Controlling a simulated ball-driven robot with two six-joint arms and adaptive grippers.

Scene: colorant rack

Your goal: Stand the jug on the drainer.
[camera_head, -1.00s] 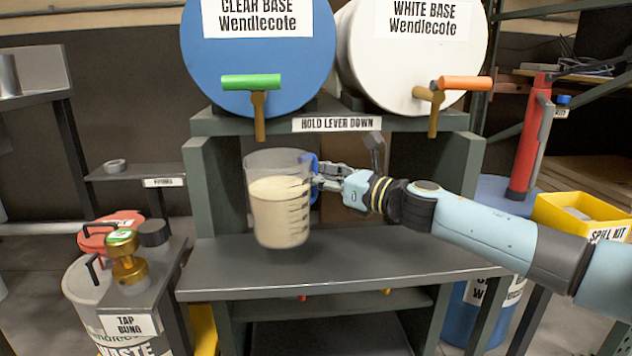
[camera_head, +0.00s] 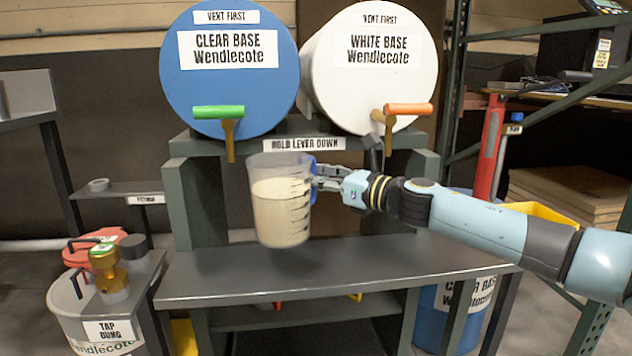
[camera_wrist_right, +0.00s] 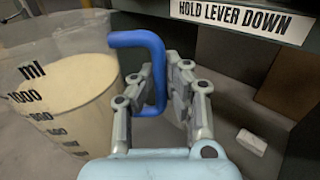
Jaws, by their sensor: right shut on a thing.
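The jug (camera_head: 281,205) is clear with black graduations and a blue handle, and holds cream-coloured liquid. It hangs nearly upright in front of the rack, apparently a little above the grey shelf top (camera_head: 330,268). My right gripper (camera_head: 318,178) is shut on the jug's handle from the right. The right wrist view shows the handle (camera_wrist_right: 157,70) between the fingers and the jug body (camera_wrist_right: 62,90) to the left. I cannot identify a drainer for certain in these views. My left gripper is not in view.
A blue drum (camera_head: 228,100) with a green-handled tap and a white drum (camera_head: 366,110) with an orange-handled tap lie above the shelf. A waste can (camera_head: 65,305) and brass bung (camera_head: 106,262) stand at left. A small side shelf (camera_head: 118,190) holds a ring. The shelf top is clear.

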